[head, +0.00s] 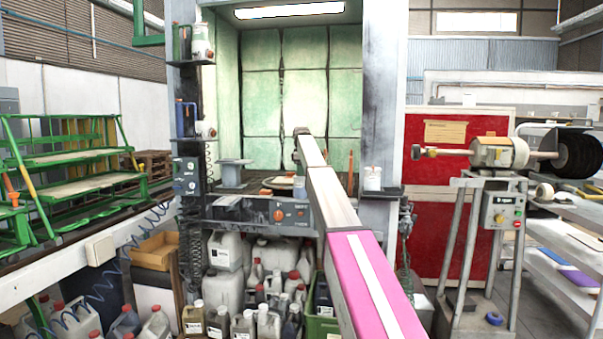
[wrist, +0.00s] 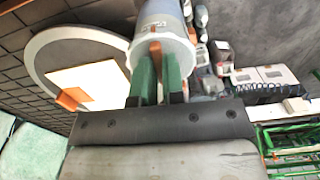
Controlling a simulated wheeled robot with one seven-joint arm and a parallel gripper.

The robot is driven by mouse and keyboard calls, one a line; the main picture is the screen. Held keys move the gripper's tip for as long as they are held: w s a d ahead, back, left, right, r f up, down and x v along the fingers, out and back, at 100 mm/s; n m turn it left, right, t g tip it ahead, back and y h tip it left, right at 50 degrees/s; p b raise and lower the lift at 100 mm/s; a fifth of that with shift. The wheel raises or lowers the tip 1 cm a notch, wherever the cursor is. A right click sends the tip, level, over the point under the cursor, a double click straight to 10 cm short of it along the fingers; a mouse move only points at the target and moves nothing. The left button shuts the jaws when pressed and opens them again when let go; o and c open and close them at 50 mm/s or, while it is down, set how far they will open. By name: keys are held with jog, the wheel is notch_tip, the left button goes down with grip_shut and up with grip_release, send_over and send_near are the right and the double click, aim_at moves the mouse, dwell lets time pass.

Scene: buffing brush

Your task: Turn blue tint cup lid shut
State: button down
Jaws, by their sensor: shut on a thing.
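In the wrist view, a pale blue-grey cup (wrist: 160,10) with a broad whitish lid (wrist: 180,52) is at the top centre, right at my fingertips. My gripper (wrist: 158,68) has two green fingers, shut on an upright orange-brown tab of the lid (wrist: 155,48). The gap between the fingers is narrow. I cannot tell whether the lid is fully seated.
A white container (head: 372,178) stands on the booth's right ledge. Several jugs (head: 225,250) crowd under the booth. A buffing machine (head: 495,152) stands at right.

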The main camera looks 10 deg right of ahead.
jog(key=m, duration=0.4)
jog(key=shift+s+a, duration=0.1)
jog(key=m, duration=0.5)
jog(key=shift+s+a, duration=0.1)
jog(key=m, duration=0.4)
jog(key=shift+a, duration=0.1)
jog(key=shift+a+m, duration=0.1)
jog(key=shift+m, duration=2)
jog(key=c, duration=1.2)
grip_release()
